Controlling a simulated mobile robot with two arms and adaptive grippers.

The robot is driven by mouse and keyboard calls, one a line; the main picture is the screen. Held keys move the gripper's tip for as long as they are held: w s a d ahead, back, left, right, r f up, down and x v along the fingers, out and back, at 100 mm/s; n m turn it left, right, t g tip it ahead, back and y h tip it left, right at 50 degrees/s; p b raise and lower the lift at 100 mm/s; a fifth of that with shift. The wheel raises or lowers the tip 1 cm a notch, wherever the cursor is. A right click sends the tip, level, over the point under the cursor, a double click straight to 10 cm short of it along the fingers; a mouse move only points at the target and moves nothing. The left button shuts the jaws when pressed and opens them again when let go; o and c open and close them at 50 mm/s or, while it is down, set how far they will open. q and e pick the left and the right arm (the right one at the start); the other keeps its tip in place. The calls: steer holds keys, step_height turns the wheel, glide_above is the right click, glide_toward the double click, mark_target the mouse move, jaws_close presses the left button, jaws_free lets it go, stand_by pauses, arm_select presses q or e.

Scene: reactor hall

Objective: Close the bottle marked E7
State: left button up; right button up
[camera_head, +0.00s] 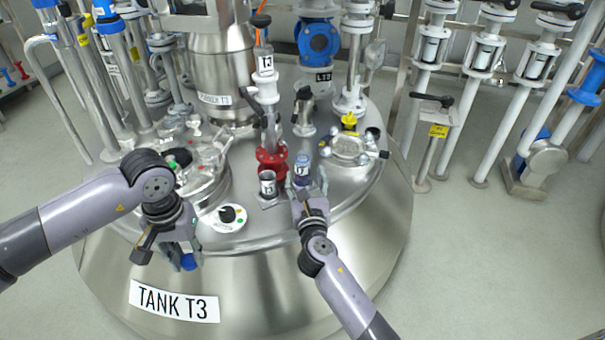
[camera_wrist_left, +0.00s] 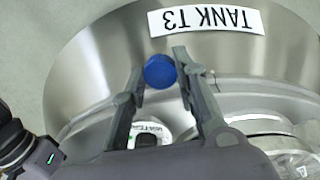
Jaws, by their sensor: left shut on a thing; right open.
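My left gripper (camera_head: 188,262) hangs in front of the tank's edge at the left, shut on a blue cap (camera_head: 189,262). In the left wrist view the blue cap (camera_wrist_left: 160,71) sits between the two fingertips (camera_wrist_left: 160,75), clear of any bottle. A small clear bottle (camera_head: 302,171) with bluish contents stands on the tank top near its front edge; its label seems to read E7, though it is small. My right gripper (camera_head: 308,192) is open, just in front of this bottle. Whether its fingers touch the bottle is hard to tell.
A round white dial (camera_head: 228,216) lies nearer my left gripper. A round hatch (camera_head: 350,149) is to the right. Pipes and valves crowd the back.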

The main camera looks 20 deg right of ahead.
mark_target(303, 170)
steer(key=shift+w, duration=0.15)
arm_select(q)
step_height(303, 170, down, 2)
steer(key=shift+f+b, duration=0.15)
steer(key=shift+b, duration=1)
arm_select(e)
steer(key=x, duration=0.4)
steer(key=shift+w, duration=0.25)
steer(key=shift+w+r, duration=0.15)
steer(key=shift+w, duration=0.2)
steer(key=shift+c, duration=0.5)
steer(key=c, duration=1.2)
